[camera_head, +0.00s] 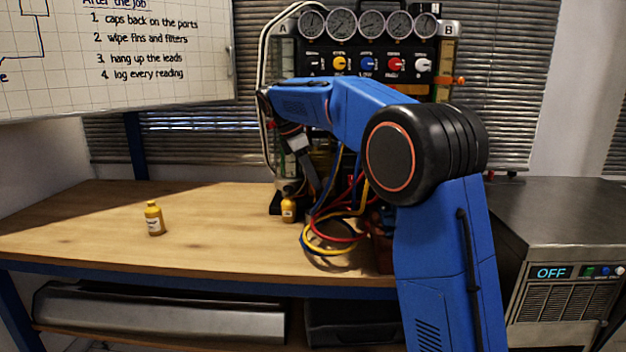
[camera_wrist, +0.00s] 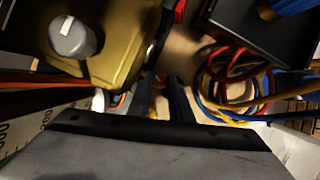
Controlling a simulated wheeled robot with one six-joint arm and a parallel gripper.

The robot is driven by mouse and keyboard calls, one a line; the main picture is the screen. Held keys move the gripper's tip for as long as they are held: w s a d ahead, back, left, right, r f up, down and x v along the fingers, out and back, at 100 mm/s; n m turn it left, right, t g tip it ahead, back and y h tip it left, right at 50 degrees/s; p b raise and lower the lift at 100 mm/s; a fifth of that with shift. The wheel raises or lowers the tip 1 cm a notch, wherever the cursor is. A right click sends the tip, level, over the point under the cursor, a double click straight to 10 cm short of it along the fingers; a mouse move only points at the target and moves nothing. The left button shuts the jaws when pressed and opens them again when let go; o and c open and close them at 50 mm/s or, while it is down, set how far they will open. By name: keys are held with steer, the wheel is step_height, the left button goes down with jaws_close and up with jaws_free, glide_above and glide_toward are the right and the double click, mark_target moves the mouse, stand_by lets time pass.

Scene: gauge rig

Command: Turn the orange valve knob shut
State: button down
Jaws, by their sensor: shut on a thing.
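My gripper (camera_wrist: 160,82) points away from the wrist camera with its two dark fingers close together. It is shut on the orange valve knob, which the fingers and shadow mostly hide. A small orange patch (camera_wrist: 119,98) shows just left of the fingers. In the head view my gripper is low at the left side of the gauge rig (camera_head: 445,60), near its foot, and the knob cannot be made out there. The knob's turn angle cannot be read. A gold block (camera_wrist: 125,45) with a grey knob (camera_wrist: 72,37) is at the upper left of the wrist view.
Coiled red, yellow and blue leads (camera_head: 335,235) lie right of my gripper. An orange lever (camera_head: 447,81) sticks out on column B. The bench's left side is mostly clear.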

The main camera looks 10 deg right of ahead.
steer(key=shift+w+m+g, duration=0.15)
steer(key=shift+m+g, duration=0.45)
steer(key=shift+m, duration=1)
steer(key=c, duration=1.9)
jaws_free()
